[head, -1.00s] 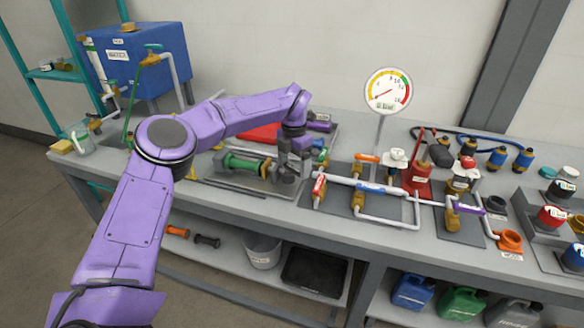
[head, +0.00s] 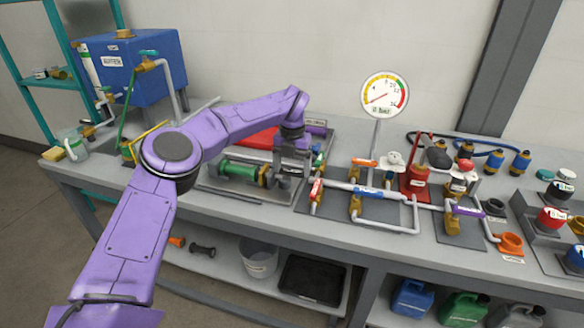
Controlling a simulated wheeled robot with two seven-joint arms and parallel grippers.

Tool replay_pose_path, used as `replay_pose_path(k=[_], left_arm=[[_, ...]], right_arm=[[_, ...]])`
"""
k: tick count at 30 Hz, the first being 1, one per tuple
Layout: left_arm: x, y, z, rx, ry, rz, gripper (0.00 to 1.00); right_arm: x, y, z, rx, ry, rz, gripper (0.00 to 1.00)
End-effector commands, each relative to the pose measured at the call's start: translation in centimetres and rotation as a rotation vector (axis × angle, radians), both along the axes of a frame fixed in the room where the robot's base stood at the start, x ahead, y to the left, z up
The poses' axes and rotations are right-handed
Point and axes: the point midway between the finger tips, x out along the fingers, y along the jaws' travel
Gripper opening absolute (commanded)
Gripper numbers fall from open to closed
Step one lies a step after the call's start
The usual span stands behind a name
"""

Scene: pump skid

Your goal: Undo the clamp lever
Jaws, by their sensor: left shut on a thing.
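My left gripper (head: 284,181) is shut, at the right end of a green cylindrical housing (head: 241,169) that lies on its side in a grey tray on the bench. The clamp lever is not clearly visible; the small part between the fingers is mostly hidden by the gripper and looks to be at the housing's brass end. My left arm reaches in from the left, bent down at the wrist. My right gripper is not in view.
Just right of the gripper stand pipes with a red-handled valve (head: 316,190), a blue-labelled pipe (head: 368,190) and a round gauge (head: 385,94). A blue tank (head: 130,66) stands at the back left. A bucket (head: 260,256) is on the lower shelf.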

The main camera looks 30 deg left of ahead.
Motion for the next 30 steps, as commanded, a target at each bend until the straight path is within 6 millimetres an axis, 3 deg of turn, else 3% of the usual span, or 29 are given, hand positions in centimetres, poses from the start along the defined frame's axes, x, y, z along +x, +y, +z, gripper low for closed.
replay_pose_path(k=[9,10,11,30], left_arm=[[0.07,0.12,0.14,0.002,-0.004,0.005,0.52],[0.07,0.12,0.15,0.002,-0.004,0.005,0.89],[0.07,0.12,0.15,0.001,-0.004,0.005,0.99],[-0.03,0.29,0.01,0.003,-0.001,0.005,1.00]], right_arm=[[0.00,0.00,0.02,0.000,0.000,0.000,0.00],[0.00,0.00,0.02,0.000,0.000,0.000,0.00],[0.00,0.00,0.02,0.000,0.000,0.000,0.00],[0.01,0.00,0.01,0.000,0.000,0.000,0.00]])
